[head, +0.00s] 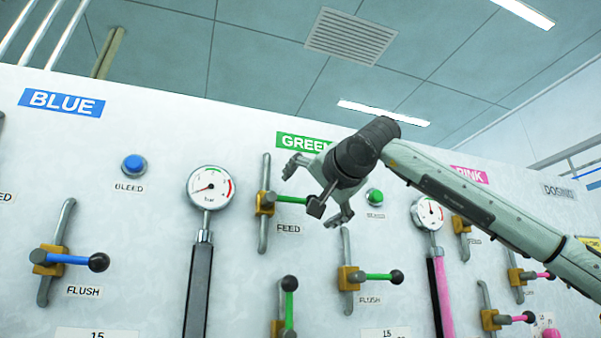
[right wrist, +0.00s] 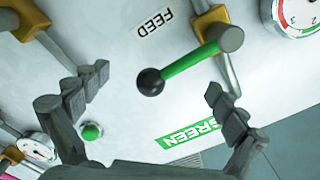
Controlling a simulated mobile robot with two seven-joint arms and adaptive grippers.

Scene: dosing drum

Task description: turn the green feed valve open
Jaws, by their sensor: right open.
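The green feed valve (head: 265,203) has a brass body on a vertical grey pipe, above the FEED label (head: 288,229) and below the GREEN sign. Its green lever (head: 290,199) points right, crosswise to the pipe. In the right wrist view the lever (right wrist: 190,61) and its black ball knob (right wrist: 150,82) show clearly. My right gripper (head: 312,193) is open, its fingers spread on either side of the knob, with no contact visible. In the head view the gripper hides the knob. The right wrist view shows both fingertips (right wrist: 158,80) and nothing gripped. My left gripper is not in view.
A pressure gauge (head: 209,187) stands left of the valve. A green button (head: 375,197) is to the right, behind my gripper. The green flush valve (head: 350,278) and another green-handled valve (head: 288,300) sit below. Blue and pink valves flank this column.

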